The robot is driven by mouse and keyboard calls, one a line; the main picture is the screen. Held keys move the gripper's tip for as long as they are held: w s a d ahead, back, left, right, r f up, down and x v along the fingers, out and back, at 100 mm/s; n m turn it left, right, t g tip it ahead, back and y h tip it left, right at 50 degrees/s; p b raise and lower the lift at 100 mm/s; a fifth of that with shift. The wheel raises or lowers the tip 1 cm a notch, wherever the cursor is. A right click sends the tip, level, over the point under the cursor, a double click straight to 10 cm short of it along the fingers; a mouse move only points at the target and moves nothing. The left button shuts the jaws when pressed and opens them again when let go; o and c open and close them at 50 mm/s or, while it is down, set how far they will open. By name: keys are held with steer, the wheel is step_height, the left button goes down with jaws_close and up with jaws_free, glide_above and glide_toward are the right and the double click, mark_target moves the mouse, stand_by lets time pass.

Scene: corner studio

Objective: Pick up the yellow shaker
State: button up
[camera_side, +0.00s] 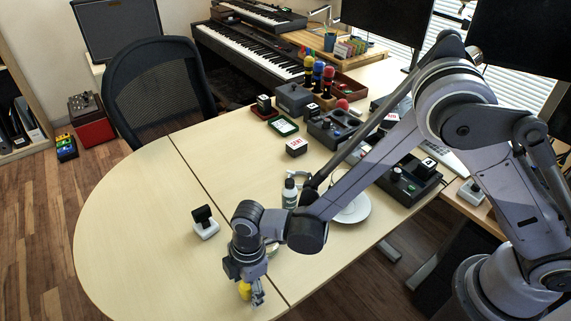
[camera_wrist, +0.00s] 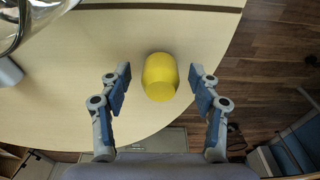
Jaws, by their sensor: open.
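The yellow shaker (camera_wrist: 160,76) stands on the pale wooden table (camera_wrist: 60,115), near the table's curved edge in the wrist view. My gripper (camera_wrist: 161,88) is open, with one finger on each side of the shaker and a visible gap on both sides. In the side view the shaker (camera_side: 244,290) shows as a small yellow patch, partly hidden by my gripper (camera_side: 257,297) at the table's near end.
A small white stand with a black top (camera_side: 205,222) is left of my gripper. A dark bottle (camera_side: 290,192) and a white saucer (camera_side: 356,213) stand behind it. Several devices crowd the far right side.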

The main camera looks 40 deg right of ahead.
steer(key=c, duration=1.2)
steer(key=shift+r, duration=0.1)
